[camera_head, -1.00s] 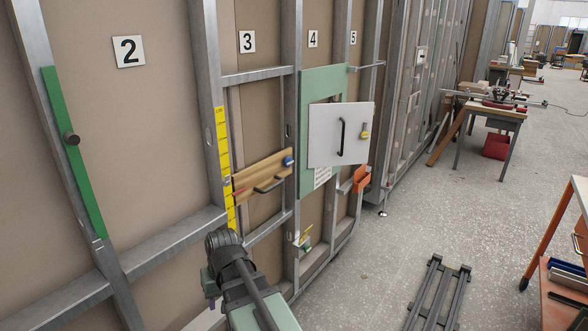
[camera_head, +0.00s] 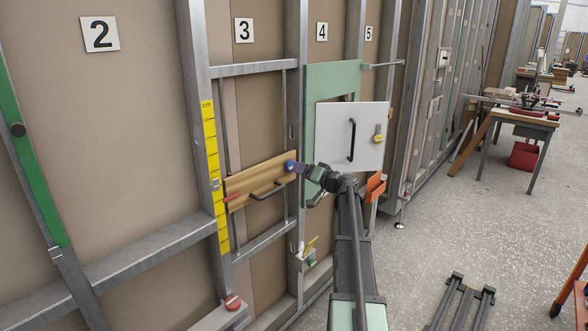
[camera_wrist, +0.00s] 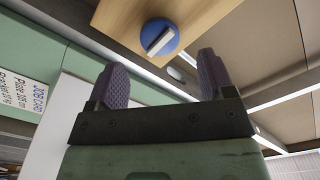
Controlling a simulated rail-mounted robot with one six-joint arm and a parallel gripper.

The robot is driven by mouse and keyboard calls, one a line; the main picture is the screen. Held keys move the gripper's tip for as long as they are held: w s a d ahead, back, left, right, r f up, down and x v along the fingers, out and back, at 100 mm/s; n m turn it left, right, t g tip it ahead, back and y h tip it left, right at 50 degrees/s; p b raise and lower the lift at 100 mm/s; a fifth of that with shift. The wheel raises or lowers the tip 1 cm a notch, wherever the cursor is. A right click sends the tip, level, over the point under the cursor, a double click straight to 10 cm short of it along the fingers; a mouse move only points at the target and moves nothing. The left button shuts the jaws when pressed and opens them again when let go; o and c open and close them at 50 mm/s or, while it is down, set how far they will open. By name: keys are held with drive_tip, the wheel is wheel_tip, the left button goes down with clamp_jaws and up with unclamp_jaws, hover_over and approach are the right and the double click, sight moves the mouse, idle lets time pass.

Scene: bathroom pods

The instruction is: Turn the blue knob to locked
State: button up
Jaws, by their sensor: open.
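The blue knob (camera_head: 290,166) is at the right end of a wooden drawer front (camera_head: 248,182) on the wall frame. In the wrist view the blue knob (camera_wrist: 170,44) is a round disc with a pale grey bar set diagonally across it. My gripper (camera_head: 297,167) is right beside the knob, coming from the right. In the wrist view my gripper (camera_wrist: 162,64) has its two purple fingers spread, with the knob ahead between their lines, apparently just beyond the tips. Nothing is between the fingers. I cannot read any lock mark.
A black handle (camera_head: 268,191) juts from the drawer front.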

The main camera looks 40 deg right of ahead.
sight(290, 166)
drive_tip(key=w, duration=0.3)
drive_tip(key=w+a, duration=0.1)
drive_tip(key=w, duration=0.1)
drive_tip(key=shift+w, duration=0.2)
drive_tip(key=shift+c, duration=0.3)
drive_tip(key=c, duration=0.9)
drive_tip(key=shift+o, duration=0.2)
